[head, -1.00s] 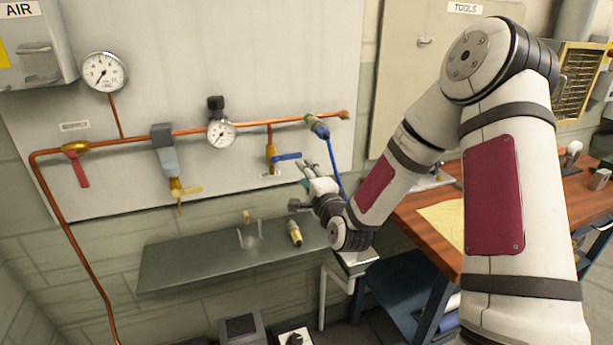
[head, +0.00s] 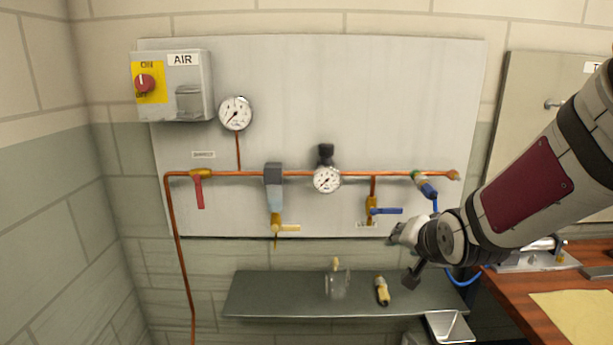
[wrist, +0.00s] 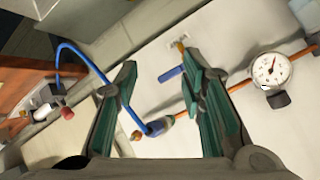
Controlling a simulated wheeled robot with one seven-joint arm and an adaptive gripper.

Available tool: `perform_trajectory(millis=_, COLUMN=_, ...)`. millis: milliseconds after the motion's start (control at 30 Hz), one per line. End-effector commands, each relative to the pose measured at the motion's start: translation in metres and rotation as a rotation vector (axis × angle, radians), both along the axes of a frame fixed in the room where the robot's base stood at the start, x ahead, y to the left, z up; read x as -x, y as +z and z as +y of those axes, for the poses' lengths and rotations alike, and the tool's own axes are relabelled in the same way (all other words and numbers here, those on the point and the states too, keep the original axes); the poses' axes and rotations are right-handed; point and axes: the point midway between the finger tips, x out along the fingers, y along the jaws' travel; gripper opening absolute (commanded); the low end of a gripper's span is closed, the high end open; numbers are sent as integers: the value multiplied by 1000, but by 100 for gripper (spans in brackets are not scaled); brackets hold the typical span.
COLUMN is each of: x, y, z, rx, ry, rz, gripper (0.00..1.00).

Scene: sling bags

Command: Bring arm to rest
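My arm comes in from the right in the head view. My gripper (head: 400,235) is in front of the lower right part of the wall panel (head: 330,90), left of the blue hose. In the wrist view my gripper (wrist: 165,105) shows two green-lined fingers spread wide apart, with nothing held between them. Beyond the fingers are the copper pipe end with its hose coupling (wrist: 157,127) and a blue-handled valve (wrist: 171,74). The fingertips are hard to make out in the head view.
A dark shelf (head: 280,295) below the panel holds a clear cup (head: 338,284) and a yellow-black fitting (head: 382,290). The blue hose (head: 462,279) hangs near my wrist. A wooden bench (head: 510,300) stands at the right. The air switch box (head: 190,105) is at upper left.

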Motion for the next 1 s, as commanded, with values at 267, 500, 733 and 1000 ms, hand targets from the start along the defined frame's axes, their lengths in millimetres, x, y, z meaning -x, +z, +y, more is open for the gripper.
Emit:
perform_trajectory(millis=267, x=107, y=36, z=0, rx=256, ry=134, rz=228, gripper=37)
perform_trajectory(millis=500, x=214, y=49, z=4, rx=357, ry=301, rz=417, gripper=37)
perform_trajectory(millis=733, x=285, y=49, z=9, rx=377, ry=448, rz=523, gripper=37)
perform_trajectory(millis=1000, x=302, y=48, z=10, rx=380, ry=486, rz=550, gripper=37)
